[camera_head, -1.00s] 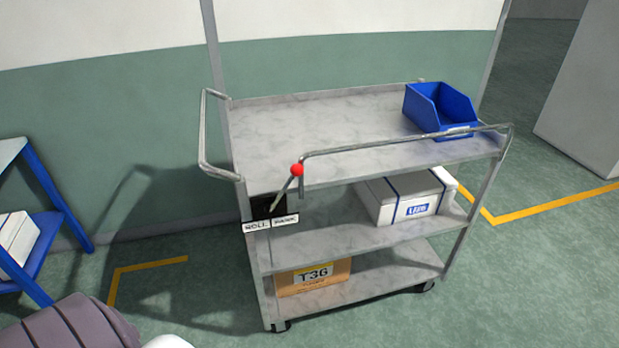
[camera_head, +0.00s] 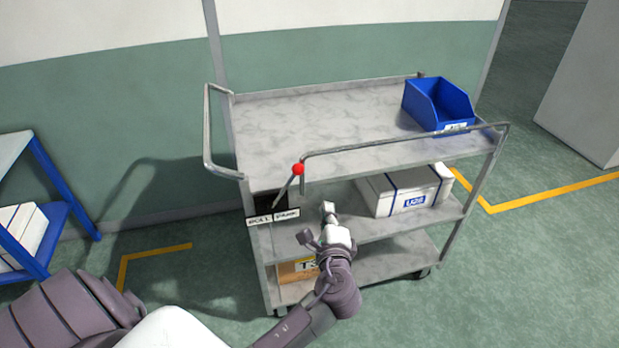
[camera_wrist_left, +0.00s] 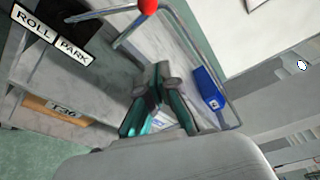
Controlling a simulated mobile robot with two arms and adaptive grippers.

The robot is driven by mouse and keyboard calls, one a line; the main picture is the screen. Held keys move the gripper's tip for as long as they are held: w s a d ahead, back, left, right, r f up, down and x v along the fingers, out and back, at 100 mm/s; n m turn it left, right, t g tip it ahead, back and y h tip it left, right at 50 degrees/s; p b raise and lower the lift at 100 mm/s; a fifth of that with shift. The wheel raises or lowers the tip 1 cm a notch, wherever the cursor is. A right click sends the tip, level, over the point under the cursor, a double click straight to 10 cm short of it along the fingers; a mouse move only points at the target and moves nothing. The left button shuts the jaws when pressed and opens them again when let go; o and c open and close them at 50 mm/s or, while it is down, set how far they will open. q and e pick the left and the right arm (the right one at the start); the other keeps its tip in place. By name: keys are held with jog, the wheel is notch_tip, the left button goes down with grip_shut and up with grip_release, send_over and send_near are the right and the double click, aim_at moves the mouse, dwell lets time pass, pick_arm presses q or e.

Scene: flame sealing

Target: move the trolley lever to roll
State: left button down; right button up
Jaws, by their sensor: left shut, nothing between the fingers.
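The trolley lever (camera_head: 287,186) is a thin metal rod with a red ball knob at the trolley's front left corner. It leans up to the right, towards the PARK side. Its black plate carries a ROLL label (camera_head: 258,220) on the left and a PARK label (camera_head: 287,214) on the right. In the left wrist view the red knob (camera_wrist_left: 148,5) is cut by the top edge. My left gripper (camera_head: 317,222) is shut and empty, in front of the trolley (camera_head: 310,131), below and right of the knob and apart from it. Its fingers (camera_wrist_left: 160,85) show in the wrist view. My right gripper is out of view.
A blue bin (camera_head: 438,104) stands on the top shelf. A white box (camera_head: 407,190) with blue straps is on the middle shelf, and a cardboard box (camera_head: 290,271) on the bottom. The trolley's front rail (camera_head: 400,144) runs right of the lever. A blue-framed rack (camera_head: 60,190) stands left.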

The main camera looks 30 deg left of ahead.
pick_arm(q)
jog(key=w+a+p, duration=0.4)
jog(key=w+a, duration=0.2)
jog(key=a, duration=0.3)
jog(key=shift+w+a+r, duration=0.15)
jog(key=shift+w+a, duration=0.1)
jog(key=shift+w, duration=0.05)
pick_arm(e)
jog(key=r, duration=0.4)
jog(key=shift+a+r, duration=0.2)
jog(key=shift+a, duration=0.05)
pick_arm(q)
jog(key=shift+a, duration=0.1)
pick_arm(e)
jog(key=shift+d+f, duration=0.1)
